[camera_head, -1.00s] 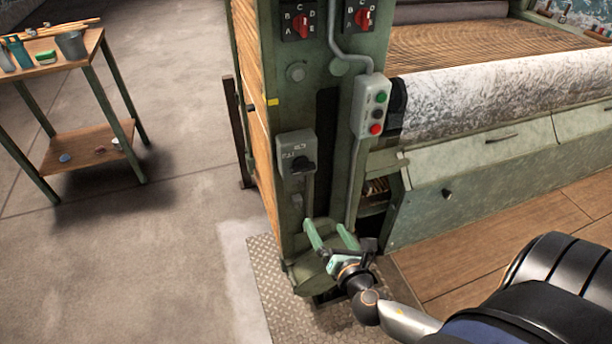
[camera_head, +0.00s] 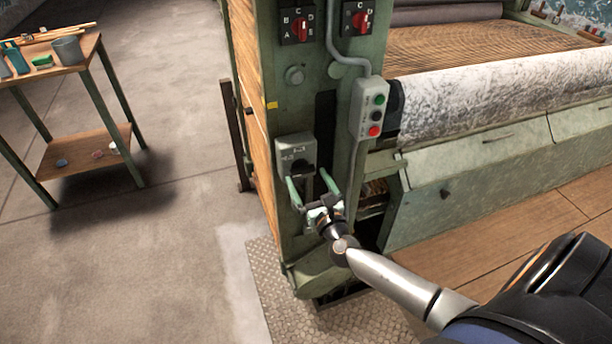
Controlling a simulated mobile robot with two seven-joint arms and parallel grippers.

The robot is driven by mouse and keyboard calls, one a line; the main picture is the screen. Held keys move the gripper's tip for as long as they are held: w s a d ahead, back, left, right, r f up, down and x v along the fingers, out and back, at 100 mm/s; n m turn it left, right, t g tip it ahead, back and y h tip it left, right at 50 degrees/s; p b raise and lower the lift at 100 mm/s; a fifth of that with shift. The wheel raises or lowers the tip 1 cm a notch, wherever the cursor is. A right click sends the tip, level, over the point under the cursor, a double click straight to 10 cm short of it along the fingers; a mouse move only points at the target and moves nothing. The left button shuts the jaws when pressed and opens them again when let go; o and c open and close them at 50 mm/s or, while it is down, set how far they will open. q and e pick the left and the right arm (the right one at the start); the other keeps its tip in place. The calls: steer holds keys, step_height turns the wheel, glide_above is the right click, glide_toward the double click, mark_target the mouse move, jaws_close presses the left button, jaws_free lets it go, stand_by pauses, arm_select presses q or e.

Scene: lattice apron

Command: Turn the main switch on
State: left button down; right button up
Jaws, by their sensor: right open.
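The main switch (camera_head: 296,150) is a grey box with a dark rotary knob (camera_head: 299,167) on the front of the green machine post. Lettering on the box is too small to read surely. My right gripper (camera_head: 309,182) is open and empty, just below the knob. Its two green fingers point up toward the switch, one on each side of the knob's lower area. Whether a finger touches the box I cannot tell. The knob's lower part is partly hard to see. My left gripper is not in view.
A grey button box (camera_head: 369,109) with green, black and red buttons is up and right of the switch. Two red selector switches (camera_head: 299,28) sit higher on the post. A wooden side table (camera_head: 72,80) stands left. The floor between is clear.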

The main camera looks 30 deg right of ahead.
steer(key=shift+x, duration=0.9)
steer(key=c, duration=1.1)
